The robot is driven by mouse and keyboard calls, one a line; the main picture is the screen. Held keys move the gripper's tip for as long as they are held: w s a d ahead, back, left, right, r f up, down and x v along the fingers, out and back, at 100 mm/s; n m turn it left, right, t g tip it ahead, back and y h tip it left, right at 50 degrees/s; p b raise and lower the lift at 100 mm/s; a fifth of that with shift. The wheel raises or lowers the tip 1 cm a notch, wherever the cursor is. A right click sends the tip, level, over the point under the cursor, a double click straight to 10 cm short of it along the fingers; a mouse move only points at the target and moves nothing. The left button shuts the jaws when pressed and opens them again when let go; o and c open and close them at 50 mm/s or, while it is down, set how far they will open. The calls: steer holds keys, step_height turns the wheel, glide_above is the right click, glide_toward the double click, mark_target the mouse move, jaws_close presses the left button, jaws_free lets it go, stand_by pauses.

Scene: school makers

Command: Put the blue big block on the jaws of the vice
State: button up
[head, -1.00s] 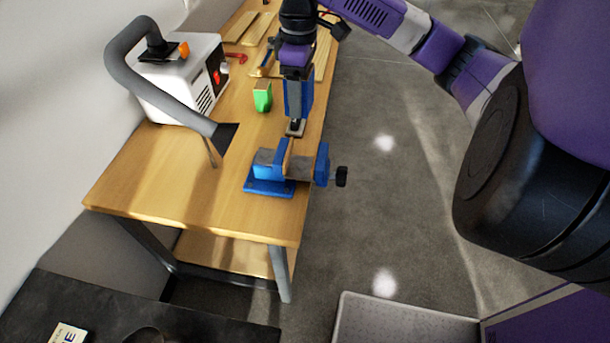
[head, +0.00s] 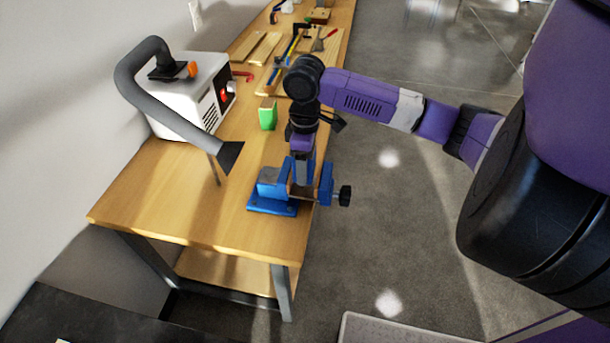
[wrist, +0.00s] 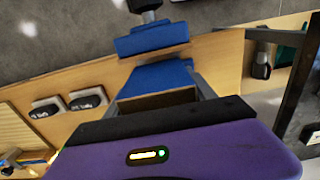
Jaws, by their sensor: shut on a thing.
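The vice (head: 272,206) is blue and stands at the near right edge of the wooden bench, its black-handled end jutting past the edge. Its right jaw (head: 326,185) shows beside my gripper. The blue big block (head: 290,168) is upright at the vice, beside the left jaw, with a tan face. In the wrist view, the block (wrist: 158,78) shows between my fingers, with the vice's far jaw beyond it. My gripper (head: 301,178) points down over the vice and is shut on the block. My fingers and hand hide part of it, and I cannot tell whether its underside touches the jaws.
A green block (head: 268,115) stands on the bench (head: 160,205) behind the vice. A white machine (head: 195,95) with a bent grey hose (head: 155,105) is at the left. Boards and tools lie farther back. The bench's near left part is clear.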

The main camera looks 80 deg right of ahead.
steer(key=shift+f, duration=2.25)
steer(key=shift+f, duration=0.1)
steer(key=o, duration=1.5)
